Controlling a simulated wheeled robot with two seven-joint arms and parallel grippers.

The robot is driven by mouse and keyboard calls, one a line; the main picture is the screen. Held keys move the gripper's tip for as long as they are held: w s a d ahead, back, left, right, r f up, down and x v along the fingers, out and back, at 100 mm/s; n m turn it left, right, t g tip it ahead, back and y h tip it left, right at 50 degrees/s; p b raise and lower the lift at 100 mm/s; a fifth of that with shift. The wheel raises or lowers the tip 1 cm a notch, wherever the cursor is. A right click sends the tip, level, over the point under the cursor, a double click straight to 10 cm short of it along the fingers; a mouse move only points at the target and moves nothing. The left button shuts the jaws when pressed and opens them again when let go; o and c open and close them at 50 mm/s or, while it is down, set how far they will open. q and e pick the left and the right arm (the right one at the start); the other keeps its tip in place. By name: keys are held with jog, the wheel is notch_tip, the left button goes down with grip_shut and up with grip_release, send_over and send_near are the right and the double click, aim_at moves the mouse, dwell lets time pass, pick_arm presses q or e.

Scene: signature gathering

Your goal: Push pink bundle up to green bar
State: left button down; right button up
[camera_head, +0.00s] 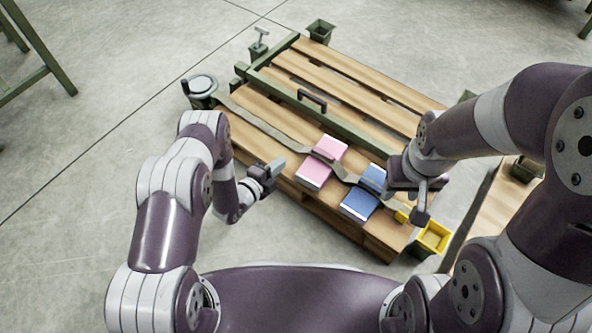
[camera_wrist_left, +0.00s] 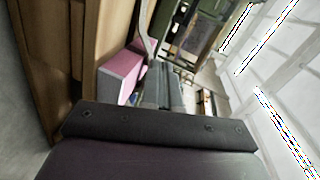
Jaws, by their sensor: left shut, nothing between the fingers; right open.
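The pink bundle (camera_head: 313,174) lies on the wooden pallet, with a grey-green strap (camera_head: 281,136) running across it. It also shows in the left wrist view (camera_wrist_left: 117,82). The green bar (camera_head: 345,126) with a black handle spans the pallet beyond the bundle, and bare slats show between them. My left gripper (camera_head: 279,166) is shut and empty, just left of the pink bundle with a small gap. Its fingers show in the left wrist view (camera_wrist_left: 163,90). My right gripper (camera_head: 407,203) is open at the pallet's right side, beside the blue bundle, partly hidden by its own arm.
A blue bundle (camera_head: 358,204) lies right of the pink one, under the same strap. A winch-like reel (camera_head: 201,86) stands at the pallet's left corner. A yellow bin (camera_head: 434,237) is at the right. The pallet's front edge (camera_head: 330,220) is close to both bundles.

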pick_arm(q)
jog(key=s+f+m+t+h, duration=0.2)
jog(key=s+f, duration=0.1)
jog(key=s, duration=0.3)
jog(key=b, duration=0.9)
send_near(312, 153)
jog(key=x, duration=0.6)
jog(key=shift+w+d, duration=0.2)
jog(key=shift+w, duration=0.05)
jog(key=shift+w+d+r, duration=0.1)
jog(key=shift+r, duration=0.05)
pick_arm(e)
notch_tip(312, 153, down, 9)
jog(key=shift+s+a+r, duration=0.15)
jog(key=shift+s+a, duration=0.15)
jog(key=shift+s, duration=0.1)
pick_arm(q)
jog(key=shift+p, duration=0.3)
